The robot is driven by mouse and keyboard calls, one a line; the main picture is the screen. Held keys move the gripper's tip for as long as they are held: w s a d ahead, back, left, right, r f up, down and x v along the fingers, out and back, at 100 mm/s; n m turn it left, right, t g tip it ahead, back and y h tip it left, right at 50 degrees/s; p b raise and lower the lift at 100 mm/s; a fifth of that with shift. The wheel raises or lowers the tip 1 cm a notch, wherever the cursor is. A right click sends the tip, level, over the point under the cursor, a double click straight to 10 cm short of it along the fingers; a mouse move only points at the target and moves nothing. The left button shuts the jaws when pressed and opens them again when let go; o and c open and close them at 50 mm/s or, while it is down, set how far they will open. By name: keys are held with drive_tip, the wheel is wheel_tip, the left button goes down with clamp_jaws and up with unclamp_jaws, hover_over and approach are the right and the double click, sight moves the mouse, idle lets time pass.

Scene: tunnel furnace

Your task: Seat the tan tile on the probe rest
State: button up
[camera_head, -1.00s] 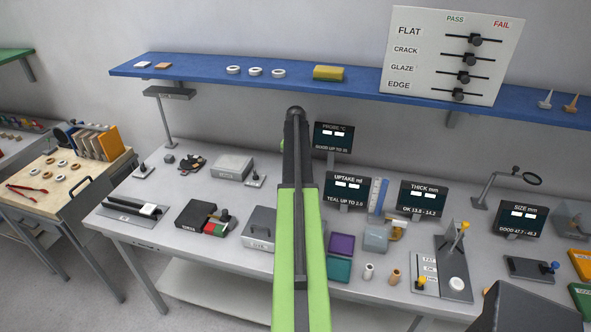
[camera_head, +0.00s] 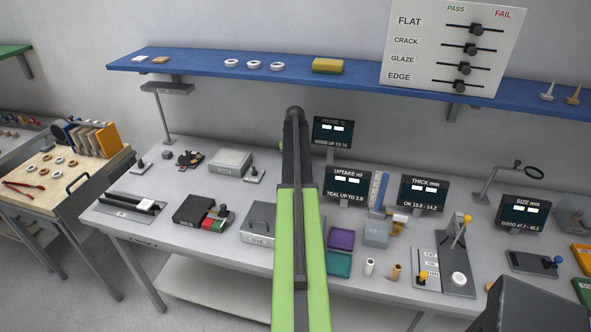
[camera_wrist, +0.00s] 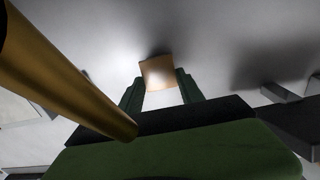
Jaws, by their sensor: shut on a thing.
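In the wrist view the tan tile (camera_wrist: 157,71) is between the green fingers of my gripper (camera_wrist: 160,88), which is shut on it. The tile shows against a pale grey surface with a soft shadow beside it; I cannot tell whether it touches anything there. A brass-coloured rod (camera_wrist: 65,75) crosses the left foreground. In the head view my arm hides the gripper and the held tile. The PROBE display (camera_head: 332,132) stands just right of the arm's end. I cannot make out the probe rest.
A blue shelf (camera_head: 220,71) carries white rings, a yellow block and a tan piece (camera_head: 160,59). On the bench stand the UPTAKE display (camera_head: 347,187), teal tray (camera_head: 338,263), purple tray (camera_head: 341,239) and a grey box (camera_head: 231,161). Dark blocks (camera_wrist: 281,93) lie right in the wrist view.

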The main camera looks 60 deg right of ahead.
drive_tip(key=shift+w+a+f+b, duration=0.1)
drive_tip(key=shift+a+f+b, duration=0.1)
drive_tip(key=shift+f+b, duration=0.3)
drive_tip(key=o, duration=1.4)
drive_tip(key=shift+w, duration=0.1)
drive_tip(key=shift+d+r+p, duration=0.1)
drive_tip(key=shift+r+p, duration=0.45)
drive_tip(key=shift+p, duration=0.1)
drive_tip(key=r+p, duration=0.7)
drive_tip(key=shift+s, duration=0.3)
drive_tip(key=shift+f, duration=0.15)
